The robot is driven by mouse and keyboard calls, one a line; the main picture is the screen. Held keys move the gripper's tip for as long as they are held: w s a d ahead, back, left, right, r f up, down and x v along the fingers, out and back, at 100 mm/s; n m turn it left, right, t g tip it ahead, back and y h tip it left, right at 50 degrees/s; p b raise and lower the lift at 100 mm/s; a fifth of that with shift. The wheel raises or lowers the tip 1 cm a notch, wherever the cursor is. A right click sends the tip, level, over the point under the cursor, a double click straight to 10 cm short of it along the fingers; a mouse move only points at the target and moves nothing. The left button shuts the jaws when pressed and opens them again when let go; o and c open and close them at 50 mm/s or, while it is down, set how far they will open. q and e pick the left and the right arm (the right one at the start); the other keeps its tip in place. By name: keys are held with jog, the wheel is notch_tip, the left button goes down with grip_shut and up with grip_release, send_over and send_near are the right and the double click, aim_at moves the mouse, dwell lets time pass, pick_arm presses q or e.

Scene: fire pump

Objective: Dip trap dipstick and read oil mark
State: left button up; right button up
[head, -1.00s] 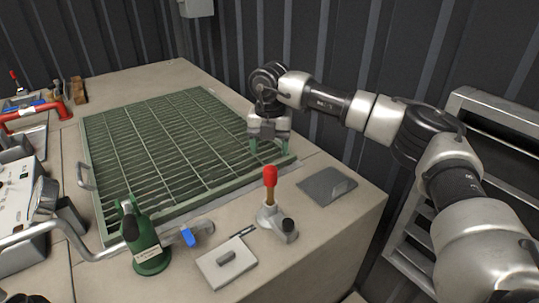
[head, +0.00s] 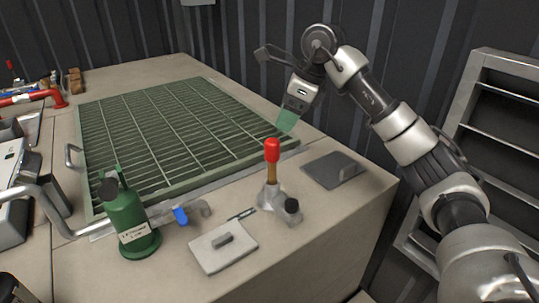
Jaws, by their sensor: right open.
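A red-capped stick (head: 272,151) with a brown shaft stands upright in a grey metal fitting (head: 270,197) that has a black knob at its side. It looks like the dipstick; any oil mark is hidden. My right gripper (head: 287,121), with green fingertips, is just beyond and above the red cap, tilted and seen side-on. It is open, with nothing seen in it, and appears apart from the stick. A green labelled bottle (head: 130,222) stands to the left near the grating. My left gripper is not in view.
A green grating (head: 165,135) covers the middle of the bench. A pale plate with a grey handle (head: 222,246), a thin dark pen-like item (head: 242,214), a blue-handled valve (head: 181,215) and a grey plate (head: 333,170) surround the stick. A ribbed wall stands behind.

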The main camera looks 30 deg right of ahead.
aim_at(274, 141)
jog(key=x, duration=1)
jog(key=shift+a+f, duration=0.1)
jog(key=shift+f, duration=0.2)
grip_shut()
notch_tip(274, 141, up, 15)
jog(key=p, duration=0.9)
jog(key=shift+w+f, duration=0.1)
jog(key=shift+c, duration=1.5)
grip_release()
jog(key=o, duration=0.3)
